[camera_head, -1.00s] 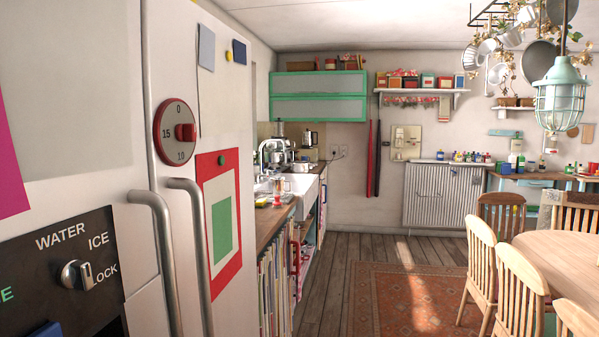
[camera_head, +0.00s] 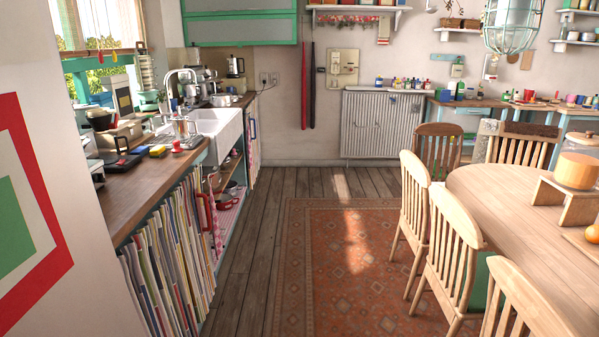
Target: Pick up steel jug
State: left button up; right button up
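Neither of my grippers is in view.
The fridge side (camera_head: 60,200) fills the near left. Upright magazines (camera_head: 165,265) and a curtained shelf with pans (camera_head: 232,188) are under the counter. The rug (camera_head: 345,255) and plank floor are clear; chairs (camera_head: 455,250) and a round table (camera_head: 520,215) stand right.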

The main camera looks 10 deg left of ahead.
aim_at(181, 125)
jog(key=i+l+u, duration=0.25)
jog(key=i, duration=1.75)
jog(key=j, duration=0.15)
